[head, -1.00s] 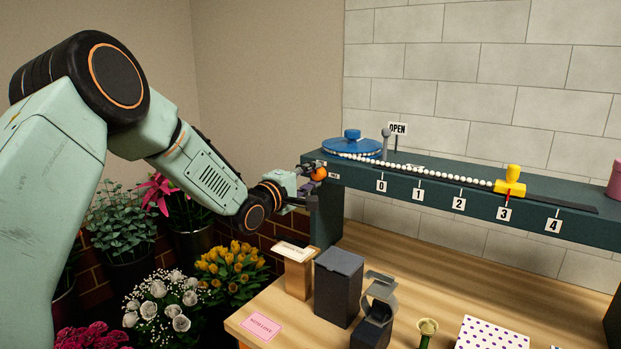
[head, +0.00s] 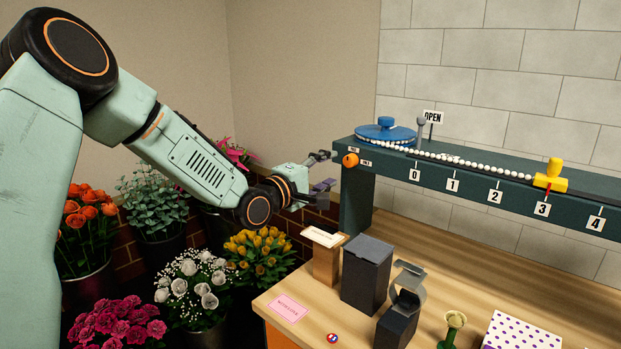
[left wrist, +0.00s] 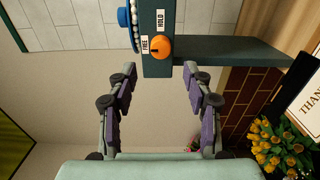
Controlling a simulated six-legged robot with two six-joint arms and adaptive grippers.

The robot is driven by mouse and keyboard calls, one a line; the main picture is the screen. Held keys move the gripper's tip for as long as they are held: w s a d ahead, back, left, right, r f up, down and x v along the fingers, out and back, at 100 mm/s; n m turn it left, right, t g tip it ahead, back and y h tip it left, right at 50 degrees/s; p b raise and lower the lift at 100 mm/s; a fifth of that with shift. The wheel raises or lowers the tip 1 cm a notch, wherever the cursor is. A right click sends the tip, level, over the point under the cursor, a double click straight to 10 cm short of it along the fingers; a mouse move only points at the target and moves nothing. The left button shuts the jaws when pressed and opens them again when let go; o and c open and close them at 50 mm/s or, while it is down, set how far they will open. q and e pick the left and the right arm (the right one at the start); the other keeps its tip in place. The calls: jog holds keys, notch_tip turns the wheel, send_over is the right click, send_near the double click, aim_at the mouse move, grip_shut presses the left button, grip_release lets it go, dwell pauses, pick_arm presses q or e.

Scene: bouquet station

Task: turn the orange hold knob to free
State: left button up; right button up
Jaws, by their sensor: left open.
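The orange hold knob (head: 351,160) sits on the left end of the dark green raised shelf (head: 358,190). It also shows in the left wrist view (left wrist: 161,47), beside the FREE label (left wrist: 145,45) and the HOLD label (left wrist: 160,18). A small dark mark on its face lies on the side towards FREE. My left gripper (head: 324,171) is open and empty, left of the knob and apart from it. In the left wrist view its two fingers (left wrist: 160,84) stand wide apart, with the knob ahead between them. My right gripper is not in view.
The shelf carries a blue wheel (head: 385,131), a white bead string (head: 462,161), a yellow slider (head: 549,175) near 3 and an OPEN sign (head: 432,117). Boxes, including a dark one (head: 366,275), stand on the wooden table below. Flower buckets stand beneath my left arm.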

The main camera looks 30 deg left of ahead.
pick_arm(q)
jog(key=shift+s+a, duration=0.2)
jog(key=shift+s, duration=1.25)
jog(key=shift+s+a, duration=0.2)
jog(key=shift+s, duration=1.2)
jog(key=shift+w, duration=0.1)
